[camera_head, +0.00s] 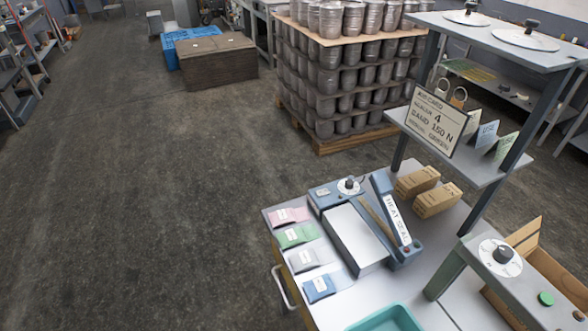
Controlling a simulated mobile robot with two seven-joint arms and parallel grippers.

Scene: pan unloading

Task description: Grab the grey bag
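The grey bag (305,260) lies flat near the left edge of the workbench (340,293). It has a white label and sits in a row of small bags. A green bag (297,236) and a pink bag (288,216) lie behind it, and a blue bag (319,287) lies in front of it. Nothing covers the grey bag. Neither of my grippers shows in the head view.
A heat sealer (355,238) stands just right of the bags. Two cardboard boxes (437,200) sit behind it. A teal tray (390,319) is at the front. A shelf with a sign (436,120) rises at the right. The floor left of the bench is clear.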

